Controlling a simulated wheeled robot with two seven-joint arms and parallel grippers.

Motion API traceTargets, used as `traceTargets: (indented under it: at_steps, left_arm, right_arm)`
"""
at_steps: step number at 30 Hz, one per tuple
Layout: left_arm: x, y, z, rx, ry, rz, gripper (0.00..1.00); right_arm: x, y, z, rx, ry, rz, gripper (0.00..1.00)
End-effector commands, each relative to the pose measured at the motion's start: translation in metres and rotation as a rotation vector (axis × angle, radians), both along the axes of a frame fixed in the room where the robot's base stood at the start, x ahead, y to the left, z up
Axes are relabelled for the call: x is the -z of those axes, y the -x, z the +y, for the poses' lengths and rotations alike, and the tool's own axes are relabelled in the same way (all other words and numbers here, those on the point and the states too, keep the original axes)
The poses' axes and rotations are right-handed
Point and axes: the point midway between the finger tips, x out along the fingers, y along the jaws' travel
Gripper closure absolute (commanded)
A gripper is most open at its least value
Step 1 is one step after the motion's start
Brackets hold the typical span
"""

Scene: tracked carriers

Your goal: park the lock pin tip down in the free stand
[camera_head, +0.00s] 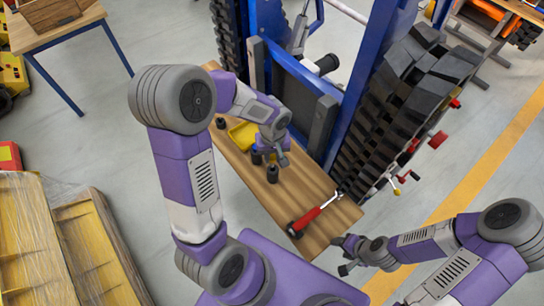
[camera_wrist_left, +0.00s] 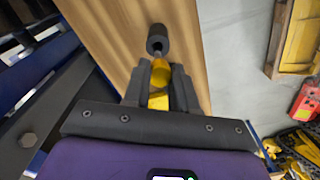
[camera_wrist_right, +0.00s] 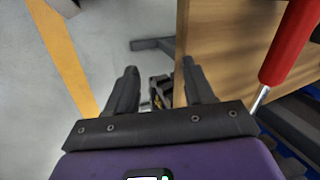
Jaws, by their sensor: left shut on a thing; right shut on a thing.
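My left gripper (camera_head: 274,148) is over the wooden table and is shut on the lock pin (camera_wrist_left: 160,76), whose yellow part shows between the fingers (camera_wrist_left: 160,92) in the left wrist view. The pin's grey end points toward a black round stand (camera_wrist_left: 157,40) with a hole in its top. I cannot tell whether the end touches the stand. In the head view, black stands (camera_head: 272,173) (camera_head: 220,122) are on the table, and another (camera_head: 257,156) is close by the gripper. My right gripper (camera_head: 346,256) is off the table's near right corner, its fingers apart around a small dark thing (camera_wrist_right: 158,92), unclear.
A red-handled tool (camera_head: 314,213) lies across the near end of the table (camera_head: 245,172). A yellow tray (camera_head: 243,135) lies near the left gripper. A blue-framed machine (camera_head: 375,75) with black track pads stands behind the table.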

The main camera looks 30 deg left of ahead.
Motion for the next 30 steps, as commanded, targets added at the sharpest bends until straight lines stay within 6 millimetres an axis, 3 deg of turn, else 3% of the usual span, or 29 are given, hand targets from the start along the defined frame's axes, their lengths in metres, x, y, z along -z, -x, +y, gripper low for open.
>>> traceTargets:
  at_steps: [1,30]
  left_arm:
    - [0.006,0.0,0.0,0.0,0.001,0.002,1.0]
    - [0.004,0.0,-0.003,-0.006,0.07,0.109,1.0]
  right_arm:
    - [0.017,0.005,-0.002,0.017,0.008,0.032,0.57]
    - [-0.011,0.008,-0.001,0.013,0.01,0.043,0.57]
